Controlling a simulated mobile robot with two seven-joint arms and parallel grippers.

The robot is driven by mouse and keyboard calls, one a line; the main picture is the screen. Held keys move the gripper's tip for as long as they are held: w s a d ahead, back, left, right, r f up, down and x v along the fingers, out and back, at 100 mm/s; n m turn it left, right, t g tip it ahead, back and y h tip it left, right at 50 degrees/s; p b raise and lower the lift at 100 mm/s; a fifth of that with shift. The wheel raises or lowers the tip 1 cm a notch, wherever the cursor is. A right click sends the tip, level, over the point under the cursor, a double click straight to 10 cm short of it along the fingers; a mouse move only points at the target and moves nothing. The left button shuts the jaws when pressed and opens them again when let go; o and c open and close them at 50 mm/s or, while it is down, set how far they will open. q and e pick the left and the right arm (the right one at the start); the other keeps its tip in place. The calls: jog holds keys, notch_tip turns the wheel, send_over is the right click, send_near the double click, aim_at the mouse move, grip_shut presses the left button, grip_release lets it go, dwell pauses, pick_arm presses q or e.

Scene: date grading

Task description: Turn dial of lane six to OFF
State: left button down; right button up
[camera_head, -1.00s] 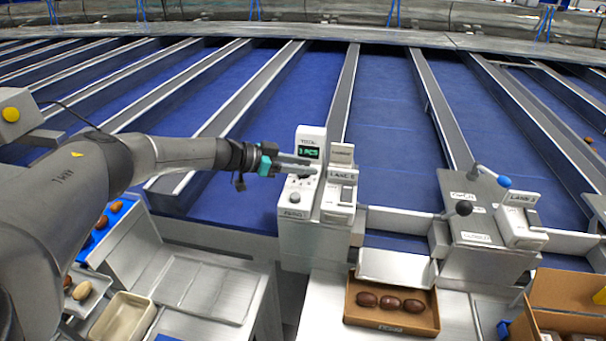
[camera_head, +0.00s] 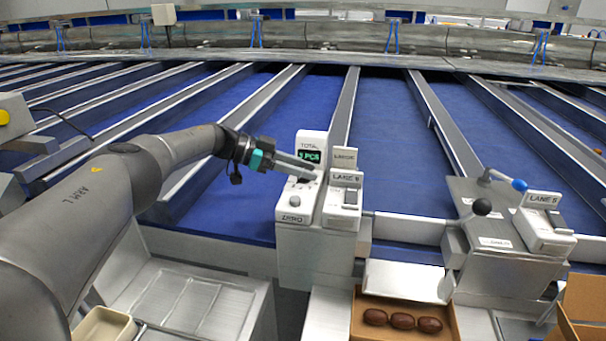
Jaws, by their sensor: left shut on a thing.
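My right gripper is not in view.
A cardboard box (camera_head: 362,325) with three brown dates lies in front. Blue lanes with grey dividers run behind. A beige tray (camera_head: 103,326) is lower left.

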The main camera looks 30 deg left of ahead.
pick_arm(q)
jog(key=shift+w+d+r, duration=0.1)
jog(key=shift+d+r, duration=0.05)
jog(key=shift+r, duration=0.1)
jog(key=c, duration=1)
grip_release()
jog(key=shift+o, duration=1.1)
jog(key=shift+f, duration=0.1)
jog(key=shift+a, duration=0.2)
jog(key=b+v, duration=0.1)
jog(key=v, duration=1.3)
jog(key=shift+s+a, duration=0.3)
